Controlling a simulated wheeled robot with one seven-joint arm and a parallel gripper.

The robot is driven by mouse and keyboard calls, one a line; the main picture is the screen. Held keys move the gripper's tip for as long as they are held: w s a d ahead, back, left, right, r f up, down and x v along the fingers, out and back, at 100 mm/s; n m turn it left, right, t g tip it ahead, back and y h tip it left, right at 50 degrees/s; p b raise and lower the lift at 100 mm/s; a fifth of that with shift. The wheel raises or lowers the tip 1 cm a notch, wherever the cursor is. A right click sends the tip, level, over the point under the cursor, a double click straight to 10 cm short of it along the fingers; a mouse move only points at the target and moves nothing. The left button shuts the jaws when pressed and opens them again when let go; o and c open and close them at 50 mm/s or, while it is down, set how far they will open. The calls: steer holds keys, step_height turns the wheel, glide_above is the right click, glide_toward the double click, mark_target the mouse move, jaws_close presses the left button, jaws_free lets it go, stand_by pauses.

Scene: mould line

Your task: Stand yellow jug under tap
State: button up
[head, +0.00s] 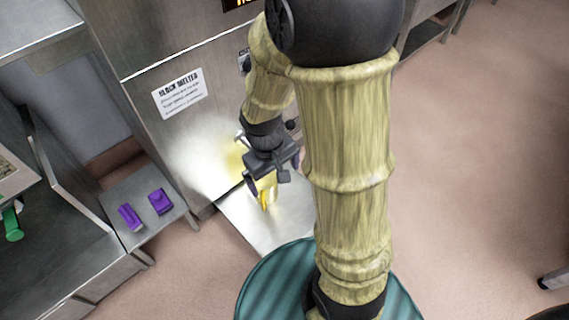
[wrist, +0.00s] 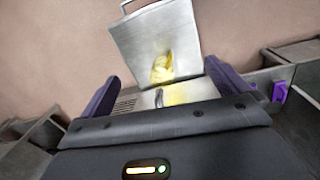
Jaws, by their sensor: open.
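The yellow jug (head: 266,196) stands on a metal shelf (head: 262,228) at the foot of the block melter, partly hidden by my gripper (head: 268,180). In the wrist view the jug (wrist: 162,68) is on the shelf (wrist: 183,28), ahead of and between my purple fingers. My gripper (wrist: 162,86) is open and empty, close to the jug; whether it touches the jug cannot be told. A small dark spout-like part (wrist: 158,97) shows nearer the wrist camera, perhaps the tap. In the head view my arm hides the tap area.
The block melter (head: 165,125) is a tall steel cabinet with a white label. A low steel table (head: 150,220) to its left carries two purple pieces (head: 131,217) (head: 161,201). A steel bench (head: 50,260) stands at the left. The floor at right is mostly clear.

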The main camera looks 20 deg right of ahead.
steer(key=r+m+t, duration=0.1)
steer(key=s+d+r+m, duration=0.1)
steer(key=r, duration=0.1)
steer(key=d+r+m+t+y, duration=0.1)
steer(key=shift+s+r+t, duration=0.3)
steer(key=shift+r, duration=0.05)
steer(key=shift+w, duration=0.1)
stand_by(0.9)
